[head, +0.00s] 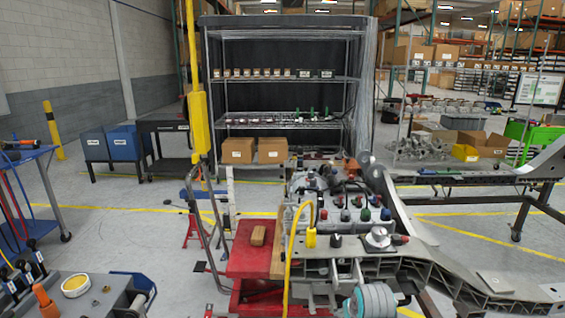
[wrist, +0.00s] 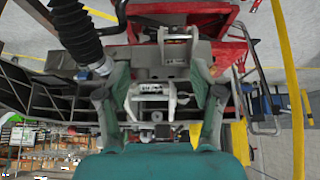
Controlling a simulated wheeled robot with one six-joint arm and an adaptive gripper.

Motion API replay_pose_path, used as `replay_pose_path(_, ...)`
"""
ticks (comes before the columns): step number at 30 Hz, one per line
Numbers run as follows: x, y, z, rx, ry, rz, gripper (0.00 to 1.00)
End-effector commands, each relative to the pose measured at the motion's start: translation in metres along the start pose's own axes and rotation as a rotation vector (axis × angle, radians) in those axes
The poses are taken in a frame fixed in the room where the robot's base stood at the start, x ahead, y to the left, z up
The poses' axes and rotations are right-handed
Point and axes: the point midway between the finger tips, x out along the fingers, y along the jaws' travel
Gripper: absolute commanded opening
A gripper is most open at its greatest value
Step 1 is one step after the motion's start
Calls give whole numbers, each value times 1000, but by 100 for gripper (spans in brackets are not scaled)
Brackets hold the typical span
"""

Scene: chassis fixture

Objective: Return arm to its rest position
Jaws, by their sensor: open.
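My gripper (wrist: 160,70) shows in the wrist view with its two teal fingers spread apart. Nothing is held between the fingertips. Behind the gap are grey metal fixture parts and a pale bracket (wrist: 177,48); I cannot tell how far off they are. The chassis (head: 440,262) is a long grey frame in the head view, running from the centre to the lower right. I cannot make out my gripper clearly in the head view.
A red cart (head: 250,262) with a small tan block (head: 258,236) stands left of the chassis. A yellow post (head: 199,120) rises behind it. Wire shelves (head: 285,78) stand at the back. A blue cart (head: 20,195) is at left. Floor at centre left is mostly clear.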

Motion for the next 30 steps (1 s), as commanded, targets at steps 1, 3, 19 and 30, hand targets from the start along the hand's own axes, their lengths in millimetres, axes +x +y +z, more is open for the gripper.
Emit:
replay_pose_path(1,9,0,22,0,11,0,67)
replay_pose_path(3,18,-1,46,0,37,0,67)
replay_pose_path(19,24,-4,223,2,230,1,67)
replay_pose_path(30,-30,-6,329,3,364,1,67)
